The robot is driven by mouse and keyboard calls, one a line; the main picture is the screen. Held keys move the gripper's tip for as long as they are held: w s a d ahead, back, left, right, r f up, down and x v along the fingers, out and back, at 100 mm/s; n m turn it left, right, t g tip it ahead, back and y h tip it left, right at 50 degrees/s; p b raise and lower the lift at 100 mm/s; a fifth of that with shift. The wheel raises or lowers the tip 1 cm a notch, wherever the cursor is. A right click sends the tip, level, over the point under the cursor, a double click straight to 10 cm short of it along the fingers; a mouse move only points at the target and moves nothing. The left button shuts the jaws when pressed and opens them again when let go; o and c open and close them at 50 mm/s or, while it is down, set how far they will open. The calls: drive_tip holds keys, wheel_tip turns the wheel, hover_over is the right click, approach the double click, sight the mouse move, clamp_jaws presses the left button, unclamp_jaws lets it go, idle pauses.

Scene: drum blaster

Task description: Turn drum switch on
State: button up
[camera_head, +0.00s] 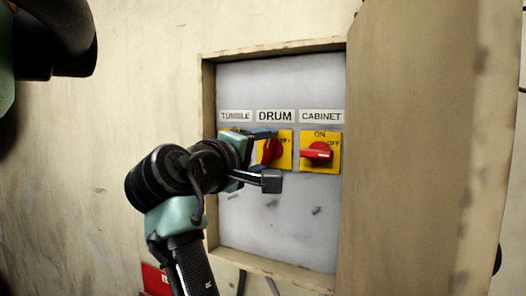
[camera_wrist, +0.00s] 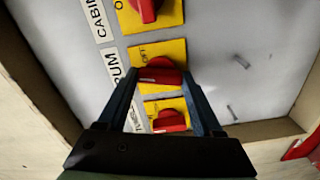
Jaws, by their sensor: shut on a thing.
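The DRUM switch is a red knob (camera_head: 269,151) on a yellow plate (camera_head: 288,160), in the middle of the panel under the DRUM label (camera_head: 275,116). The same red knob shows in the wrist view (camera_wrist: 160,72). My gripper (camera_wrist: 161,78) is shut on this knob, with one blue finger on each side of it. In the head view my gripper (camera_head: 265,150) covers part of the plate. The knob's long side looks roughly upright on the panel, with a white mark at the end toward the label. OFF is partly readable on the plate; ON is hidden.
The CABINET switch (camera_head: 317,153) is to the right, its knob lying roughly sideways. The TUMBLE switch (camera_wrist: 170,121) is close on the other side, mostly hidden in the head view. A wooden frame (camera_head: 208,98) surrounds the panel. An open door (camera_head: 415,150) stands at the right.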

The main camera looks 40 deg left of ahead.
drive_tip(key=shift+w+d+n, duration=0.1)
drive_tip(key=shift+d+n, duration=0.05)
drive_tip(key=shift+n, duration=1.25)
drive_tip(key=o, duration=1)
drive_tip(key=shift+c, duration=0.2)
drive_tip(key=o, duration=0.4)
drive_tip(key=shift+w, duration=0.1)
drive_tip(key=shift+s, duration=0.7)
drive_tip(key=b+v, duration=0.2)
drive_tip(key=v, duration=0.9)
drive_tip(key=shift+s+b, duration=0.3)
drive_tip(key=shift+b, duration=0.1)
drive_tip(key=shift+d, duration=0.1)
